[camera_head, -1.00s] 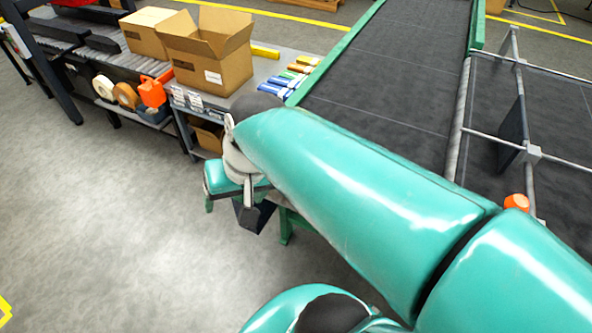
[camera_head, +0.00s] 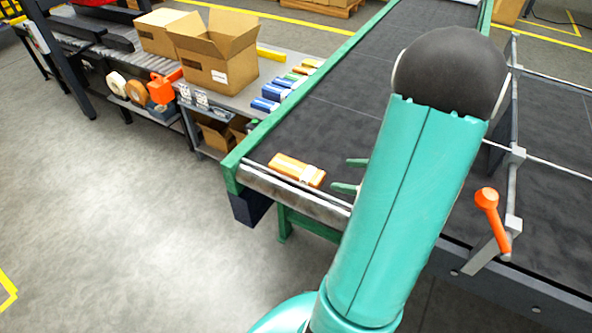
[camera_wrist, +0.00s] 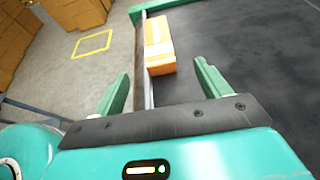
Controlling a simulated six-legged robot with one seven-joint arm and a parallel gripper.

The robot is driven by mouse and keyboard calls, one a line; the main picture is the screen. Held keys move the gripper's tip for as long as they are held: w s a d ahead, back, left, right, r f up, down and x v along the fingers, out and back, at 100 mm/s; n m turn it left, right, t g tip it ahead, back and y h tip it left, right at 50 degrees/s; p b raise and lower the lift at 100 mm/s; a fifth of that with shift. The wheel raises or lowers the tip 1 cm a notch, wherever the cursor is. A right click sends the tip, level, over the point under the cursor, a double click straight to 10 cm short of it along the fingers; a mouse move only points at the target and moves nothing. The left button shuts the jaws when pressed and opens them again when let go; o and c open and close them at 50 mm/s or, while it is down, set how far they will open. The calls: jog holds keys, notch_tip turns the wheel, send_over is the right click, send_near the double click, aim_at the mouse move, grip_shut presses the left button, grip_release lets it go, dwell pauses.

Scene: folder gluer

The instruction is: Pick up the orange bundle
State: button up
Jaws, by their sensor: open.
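The orange bundle (camera_head: 297,170) is a small orange block with a pale band. It lies on the dark conveyor belt near the belt's front end, close to the roller. In the wrist view the orange bundle (camera_wrist: 159,45) lies ahead of my gripper (camera_wrist: 158,82), between the lines of the two green fingers but beyond their tips. The fingers are apart with nothing between them. In the head view my gripper (camera_head: 352,175) shows only as green fingertips to the right of the bundle; my arm hides the rest.
A green side rail (camera_head: 262,131) edges the belt on the left. A side table holds an open cardboard box (camera_head: 218,62) and several coloured bundles (camera_head: 276,92). An orange-handled lever (camera_head: 487,200) stands at the right. The belt behind the bundle is clear.

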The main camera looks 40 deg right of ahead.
send_near(301, 170)
jog(key=x, duration=0.3)
jog(key=shift+d+f, duration=0.1)
jog(key=shift+d, duration=0.1)
jog(key=x, duration=0.5)
jog(key=shift+w+a, duration=0.3)
jog(key=c, duration=1.1)
